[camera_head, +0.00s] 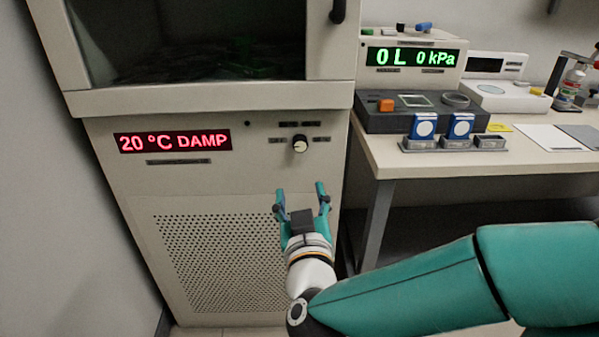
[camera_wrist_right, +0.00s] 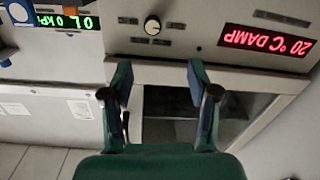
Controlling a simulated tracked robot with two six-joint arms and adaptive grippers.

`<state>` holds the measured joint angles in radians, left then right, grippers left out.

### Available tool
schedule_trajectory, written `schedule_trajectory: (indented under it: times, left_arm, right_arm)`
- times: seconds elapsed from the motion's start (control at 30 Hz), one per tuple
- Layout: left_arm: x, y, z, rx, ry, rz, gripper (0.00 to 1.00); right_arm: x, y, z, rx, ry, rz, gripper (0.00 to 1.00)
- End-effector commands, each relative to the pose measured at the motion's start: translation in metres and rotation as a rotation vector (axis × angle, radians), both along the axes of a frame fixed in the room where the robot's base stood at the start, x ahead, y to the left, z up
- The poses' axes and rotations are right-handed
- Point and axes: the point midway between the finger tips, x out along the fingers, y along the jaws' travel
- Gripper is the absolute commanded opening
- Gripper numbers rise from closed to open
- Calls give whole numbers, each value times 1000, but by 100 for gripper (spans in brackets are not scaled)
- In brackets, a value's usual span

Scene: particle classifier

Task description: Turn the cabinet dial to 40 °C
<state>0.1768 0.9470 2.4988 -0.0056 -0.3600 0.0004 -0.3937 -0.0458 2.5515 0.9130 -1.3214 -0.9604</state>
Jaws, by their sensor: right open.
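The cabinet (camera_head: 265,185) stands at the left, its front panel facing me. Its small dial (camera_head: 300,144) is a pale knob with a dark rim, set among small dark labels; it also shows in the right wrist view (camera_wrist_right: 152,25), upside down. The red display (camera_head: 175,141) reads "20 °C DAMP". My right gripper (camera_head: 302,193) is open and empty, its two teal fingers pointing up below the dial and apart from it. In the right wrist view the dial lies beyond the gap between the fingertips (camera_wrist_right: 158,68). My left gripper is not in view.
A perforated grille (camera_head: 220,260) fills the lower cabinet front. The panel around the dial is clear.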

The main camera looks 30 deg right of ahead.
Motion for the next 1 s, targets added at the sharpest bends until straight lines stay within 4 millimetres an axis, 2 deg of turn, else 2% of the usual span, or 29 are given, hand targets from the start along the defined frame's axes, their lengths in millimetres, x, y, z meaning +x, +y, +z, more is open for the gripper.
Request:
schedule_trajectory:
  times: [0.03, 0.17, 0.37, 0.63, 0.7, 1.0]
  left_arm:
    - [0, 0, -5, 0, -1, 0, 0]
    - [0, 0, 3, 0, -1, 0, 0]
    - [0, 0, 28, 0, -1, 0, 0]
    - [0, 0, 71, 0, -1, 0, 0]
    - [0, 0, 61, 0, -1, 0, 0]
    - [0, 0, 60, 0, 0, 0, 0]
  right_arm:
    - [-4, -3, 0, -2, -12, -15, 60]
    - [-4, -9, 7, -10, -15, -33, 60]
    - [11, -18, 11, -13, -10, -36, 60]
    - [42, -37, 10, -9, -7, -33, 60]
    - [56, -45, 3, -6, -15, -33, 60]
    - [109, -77, 3, -7, -15, -30, 60]
